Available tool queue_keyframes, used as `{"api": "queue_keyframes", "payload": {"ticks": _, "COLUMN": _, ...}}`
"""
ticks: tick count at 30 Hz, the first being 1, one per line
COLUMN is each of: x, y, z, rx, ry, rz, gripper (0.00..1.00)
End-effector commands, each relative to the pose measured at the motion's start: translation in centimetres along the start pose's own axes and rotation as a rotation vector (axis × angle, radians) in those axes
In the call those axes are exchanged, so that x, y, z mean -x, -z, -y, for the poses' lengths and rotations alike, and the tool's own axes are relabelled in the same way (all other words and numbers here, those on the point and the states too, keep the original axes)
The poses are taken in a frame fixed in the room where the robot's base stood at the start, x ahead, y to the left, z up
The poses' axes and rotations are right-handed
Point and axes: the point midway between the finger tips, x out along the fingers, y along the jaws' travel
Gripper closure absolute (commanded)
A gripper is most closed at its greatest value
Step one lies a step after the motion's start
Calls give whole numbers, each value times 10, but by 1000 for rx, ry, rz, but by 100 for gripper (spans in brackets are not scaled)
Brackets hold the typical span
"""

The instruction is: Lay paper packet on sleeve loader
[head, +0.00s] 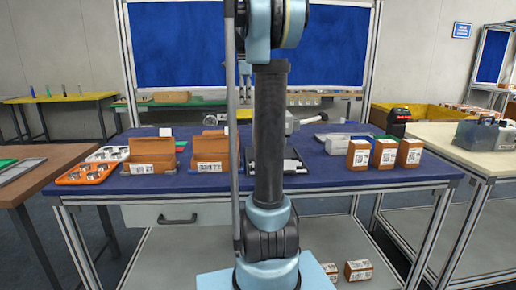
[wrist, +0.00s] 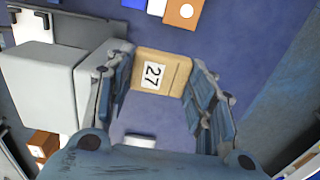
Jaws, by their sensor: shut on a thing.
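The tan paper packet (wrist: 176,66) with a white label reading 27 is between the two fingers of my gripper (wrist: 158,78) in the wrist view. The fingers are shut on its sides. A large grey-white block (wrist: 40,85) stands left of the packet in the wrist view.
Brown labelled cartons (head: 384,153) stand at the right of the blue table (head: 320,178). Two open brown boxes (head: 152,150) and an orange tray (head: 75,180) of round metal parts are at the left. Bare blue surface shows at front right.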

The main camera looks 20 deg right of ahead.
Motion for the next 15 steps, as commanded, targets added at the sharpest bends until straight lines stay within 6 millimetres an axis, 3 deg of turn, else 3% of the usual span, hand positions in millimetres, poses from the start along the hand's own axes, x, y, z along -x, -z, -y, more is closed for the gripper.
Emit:
{"api": "queue_keyframes", "payload": {"ticks": 6, "x": -11, "y": 3, "z": 1, "rx": -3, "ry": 0, "rz": 0, "gripper": 75}}
{"api": "queue_keyframes", "payload": {"ticks": 15, "x": -73, "y": 3, "z": 0, "rx": -3, "ry": 0, "rz": 0, "gripper": 75}}
